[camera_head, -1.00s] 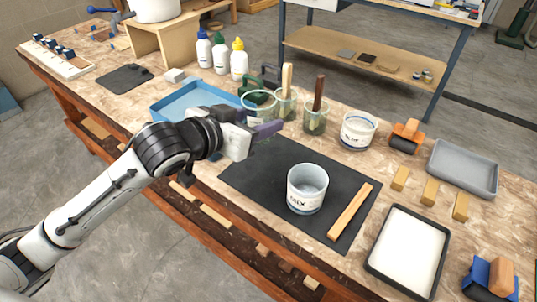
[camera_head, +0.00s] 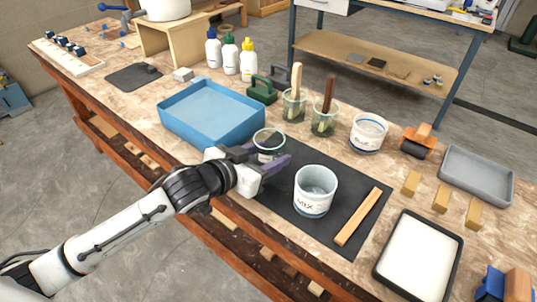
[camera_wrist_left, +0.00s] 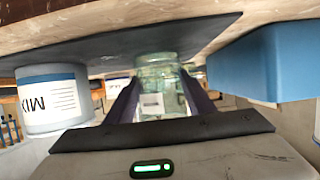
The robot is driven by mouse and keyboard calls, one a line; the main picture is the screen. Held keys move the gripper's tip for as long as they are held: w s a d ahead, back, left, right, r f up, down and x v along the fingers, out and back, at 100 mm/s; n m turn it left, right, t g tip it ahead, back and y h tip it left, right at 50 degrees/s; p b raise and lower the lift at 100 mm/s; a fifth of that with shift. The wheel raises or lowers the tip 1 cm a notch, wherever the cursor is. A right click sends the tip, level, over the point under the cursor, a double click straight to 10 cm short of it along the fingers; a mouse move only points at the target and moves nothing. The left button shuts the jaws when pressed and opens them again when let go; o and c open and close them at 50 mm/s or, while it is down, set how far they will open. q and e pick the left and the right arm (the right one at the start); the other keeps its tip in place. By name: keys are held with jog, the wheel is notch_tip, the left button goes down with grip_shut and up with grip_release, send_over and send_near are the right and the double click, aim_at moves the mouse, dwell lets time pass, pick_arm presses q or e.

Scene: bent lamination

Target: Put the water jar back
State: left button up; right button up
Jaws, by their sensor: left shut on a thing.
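The clear glass water jar (camera_head: 268,137) is between the jaws of my left gripper (camera_head: 266,161), which is shut on it from the near side. The jar is upright, by the far left edge of the black mat (camera_head: 278,188), right of the blue tray. In the left wrist view the jar (camera_wrist_left: 158,88) sits between the dark fingers, with a pale label on it. That view is upside down. I cannot tell whether its base touches the surface. My right gripper is not in view.
A white MIX cup (camera_head: 314,192) stands on the mat close right of the gripper, beside a wooden stick (camera_head: 358,217). A blue tray (camera_head: 212,110) is just left. Two brush jars (camera_head: 294,106) and a green clamp-like item (camera_head: 262,90) stand behind.

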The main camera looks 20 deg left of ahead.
pick_arm(q)
jog(key=o, duration=1.3)
jog(key=shift+f, duration=0.1)
jog(key=shift+c, duration=0.2)
jog(key=v, duration=1.2)
jog(key=shift+r, duration=0.2)
